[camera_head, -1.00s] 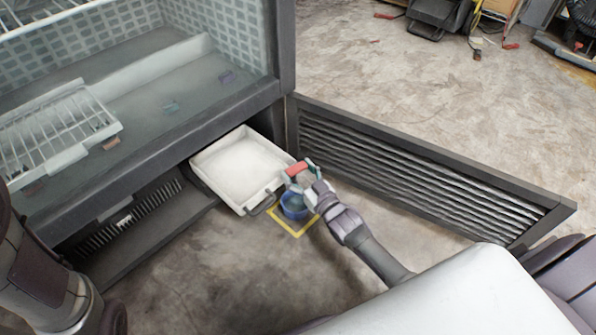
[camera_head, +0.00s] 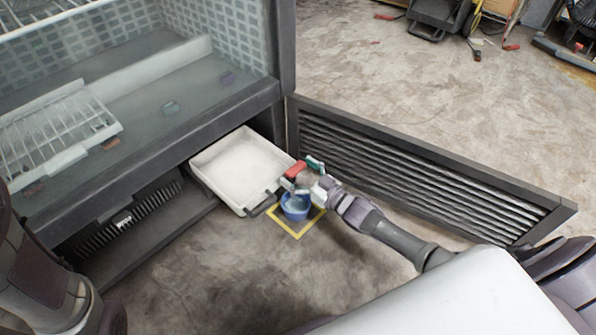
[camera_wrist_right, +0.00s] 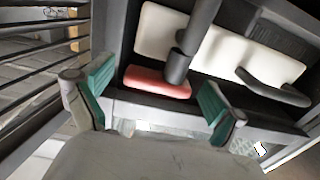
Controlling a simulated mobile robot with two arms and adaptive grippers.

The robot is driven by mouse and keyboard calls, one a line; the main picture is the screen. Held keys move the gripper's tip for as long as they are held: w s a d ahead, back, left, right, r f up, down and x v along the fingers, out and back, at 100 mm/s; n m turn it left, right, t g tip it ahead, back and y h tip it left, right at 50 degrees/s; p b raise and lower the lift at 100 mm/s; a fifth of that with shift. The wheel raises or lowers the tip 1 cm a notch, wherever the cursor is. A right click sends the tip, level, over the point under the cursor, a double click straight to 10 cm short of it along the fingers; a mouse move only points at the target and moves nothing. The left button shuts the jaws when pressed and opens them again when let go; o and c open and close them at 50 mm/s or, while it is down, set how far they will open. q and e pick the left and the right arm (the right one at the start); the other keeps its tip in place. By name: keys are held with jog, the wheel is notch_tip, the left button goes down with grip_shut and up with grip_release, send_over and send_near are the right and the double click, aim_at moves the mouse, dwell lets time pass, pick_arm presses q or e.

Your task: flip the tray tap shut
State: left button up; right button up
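The white tray (camera_head: 228,168) is pulled out from under the freezer. At its front right corner is the tap's red lever (camera_head: 296,168). In the right wrist view the red lever (camera_wrist_right: 157,78) lies sideways beside a dark pipe-like part (camera_wrist_right: 181,62), in front of the tray's white front (camera_wrist_right: 222,48). My right gripper (camera_head: 305,175) is at the tap, above the blue bucket (camera_head: 296,210). Its teal fingertips, also in the right wrist view (camera_wrist_right: 157,92), are spread, one on each side of the lever. Contact cannot be told. My left gripper is out of view.
The bucket stands inside a yellow floor square (camera_head: 287,230). A dark louvred panel (camera_head: 420,180) stands open to the right. The freezer body (camera_head: 150,135) is at the left. A dark handle (camera_wrist_right: 272,88) juts from the tray front. The floor in front is clear.

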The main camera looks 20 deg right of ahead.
jog(key=shift+s+d, duration=0.15)
jog(key=shift+s, duration=0.15)
jog(key=v, duration=1.1)
jog(key=shift+s, duration=0.2)
